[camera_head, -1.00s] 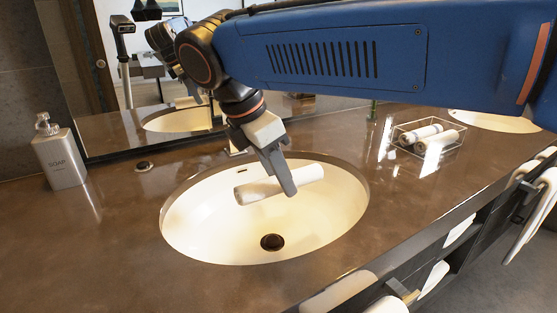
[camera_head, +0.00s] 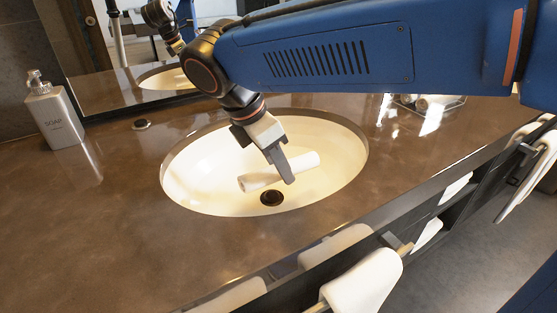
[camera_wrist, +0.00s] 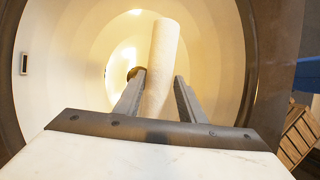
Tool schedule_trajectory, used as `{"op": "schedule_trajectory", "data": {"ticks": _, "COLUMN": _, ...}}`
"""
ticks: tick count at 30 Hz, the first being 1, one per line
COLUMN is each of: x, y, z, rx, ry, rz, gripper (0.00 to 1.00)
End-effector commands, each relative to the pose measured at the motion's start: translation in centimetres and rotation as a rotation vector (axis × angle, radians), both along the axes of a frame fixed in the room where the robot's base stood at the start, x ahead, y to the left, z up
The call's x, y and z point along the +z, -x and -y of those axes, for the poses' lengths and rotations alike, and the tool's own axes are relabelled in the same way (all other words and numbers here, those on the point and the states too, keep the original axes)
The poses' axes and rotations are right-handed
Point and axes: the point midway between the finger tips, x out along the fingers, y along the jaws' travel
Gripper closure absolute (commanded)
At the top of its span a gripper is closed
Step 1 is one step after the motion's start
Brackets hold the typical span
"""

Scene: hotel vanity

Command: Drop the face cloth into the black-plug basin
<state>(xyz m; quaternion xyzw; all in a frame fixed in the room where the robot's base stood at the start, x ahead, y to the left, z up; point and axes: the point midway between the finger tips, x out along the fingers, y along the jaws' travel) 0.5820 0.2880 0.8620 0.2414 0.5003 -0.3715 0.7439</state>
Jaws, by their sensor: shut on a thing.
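The face cloth (camera_head: 306,162) is a white roll. My gripper (camera_head: 286,174) is shut on its middle and holds it tilted, pointing down inside the oval cream basin (camera_head: 198,170). The black plug (camera_head: 271,198) shows on the basin floor just below the cloth. In the wrist view the cloth (camera_wrist: 164,42) stands between the two fingers of my gripper (camera_wrist: 161,78), and the plug (camera_wrist: 136,73) is partly hidden behind the left finger. I cannot tell whether the cloth touches the basin floor.
A soap dispenser (camera_head: 54,113) stands on the brown counter (camera_head: 110,200) at the left. White towels (camera_head: 365,283) hang along the front edge. A mirror (camera_head: 100,75) stands behind.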

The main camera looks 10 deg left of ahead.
Motion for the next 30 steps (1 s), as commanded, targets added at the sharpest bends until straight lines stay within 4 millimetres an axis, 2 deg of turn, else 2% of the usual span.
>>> {"op": "schedule_trajectory", "data": {"ticks": 4, "x": 0.0, "y": 0.0, "z": 0.0, "rx": 0.000, "ry": 0.000, "rz": 0.000, "gripper": 0.85}}
{"op": "schedule_trajectory", "data": {"ticks": 5, "x": 0.0, "y": 0.0, "z": 0.0, "rx": 0.000, "ry": 0.000, "rz": 0.000, "gripper": 0.61}}
{"op": "schedule_trajectory", "data": {"ticks": 7, "x": 0.0, "y": 0.0, "z": 0.0, "rx": 0.000, "ry": 0.000, "rz": 0.000, "gripper": 0.45}}
{"op": "schedule_trajectory", "data": {"ticks": 8, "x": 0.0, "y": 0.0, "z": 0.0, "rx": 0.000, "ry": 0.000, "rz": 0.000, "gripper": 0.42}}
{"op": "schedule_trajectory", "data": {"ticks": 20, "x": 0.6, "y": 0.1, "z": -0.3, "rx": 0.001, "ry": -0.002, "rz": 0.001, "gripper": 0.42}}
{"op": "schedule_trajectory", "data": {"ticks": 23, "x": 1.8, "y": 0.4, "z": -0.7, "rx": 0.002, "ry": -0.002, "rz": 0.001, "gripper": 0.42}}
{"op": "schedule_trajectory", "data": {"ticks": 30, "x": 6.0, "y": 1.4, "z": -2.1, "rx": 0.002, "ry": -0.002, "rz": 0.001, "gripper": 0.42}}
